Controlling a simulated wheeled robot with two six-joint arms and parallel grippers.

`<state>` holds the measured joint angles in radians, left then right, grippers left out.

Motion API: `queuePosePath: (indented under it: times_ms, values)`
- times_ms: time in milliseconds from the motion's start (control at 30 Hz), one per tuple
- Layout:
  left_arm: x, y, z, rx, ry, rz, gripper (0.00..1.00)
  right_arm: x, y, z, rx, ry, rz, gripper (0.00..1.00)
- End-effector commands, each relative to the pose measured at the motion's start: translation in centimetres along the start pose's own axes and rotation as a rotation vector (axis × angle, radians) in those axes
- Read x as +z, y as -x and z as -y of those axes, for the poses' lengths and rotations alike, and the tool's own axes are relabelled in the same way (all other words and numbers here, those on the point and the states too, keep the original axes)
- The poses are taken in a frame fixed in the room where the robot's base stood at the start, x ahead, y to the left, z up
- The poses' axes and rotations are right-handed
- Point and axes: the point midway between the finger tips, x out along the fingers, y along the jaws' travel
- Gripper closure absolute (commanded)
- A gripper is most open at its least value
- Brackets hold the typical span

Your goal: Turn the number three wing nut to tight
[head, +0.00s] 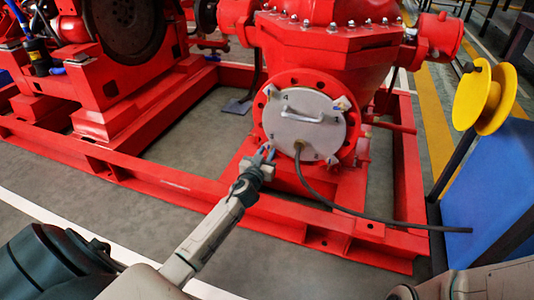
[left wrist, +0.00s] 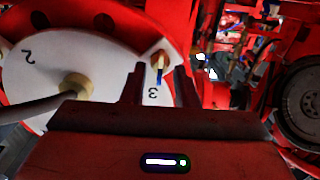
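The round grey cover plate (head: 318,128) with a handle sits on the red pump flange. The number three wing nut (left wrist: 160,61) shows in the left wrist view beside the printed 3, with a brass-coloured hex part and a blue-and-white wing. My left gripper (head: 266,152) is at the plate's lower-left edge in the head view. In the left wrist view its two fingers (left wrist: 159,70) stand apart, one on each side of the wing nut, with no clear contact. In the head view the gripper largely hides this nut. My right gripper is out of view.
A dark hose (head: 375,218) runs from a brass fitting (left wrist: 78,87) low on the plate out to the right. Other wing nuts (head: 342,103) sit around the plate's edge. The red base frame (head: 300,217) lies below. A yellow reel (head: 485,98) stands at the right.

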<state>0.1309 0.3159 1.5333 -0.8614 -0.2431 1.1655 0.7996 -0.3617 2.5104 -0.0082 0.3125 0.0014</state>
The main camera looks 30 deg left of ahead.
Motion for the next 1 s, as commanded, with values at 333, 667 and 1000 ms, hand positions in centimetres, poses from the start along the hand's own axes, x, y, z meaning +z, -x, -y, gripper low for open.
queuePosePath:
  times_ms: [333, 667, 1000]
  values:
    - [0.01, -0.73, -0.02, 0.0, 0.0, 0.0, 0.73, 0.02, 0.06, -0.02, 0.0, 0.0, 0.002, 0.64]
    - [0.01, -0.7, -0.02, 0.0, -0.002, 0.0, 1.0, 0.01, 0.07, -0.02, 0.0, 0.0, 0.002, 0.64]
    - [0.03, -0.69, -0.08, 0.0, -0.106, 0.0, 1.0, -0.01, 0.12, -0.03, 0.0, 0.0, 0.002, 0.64]
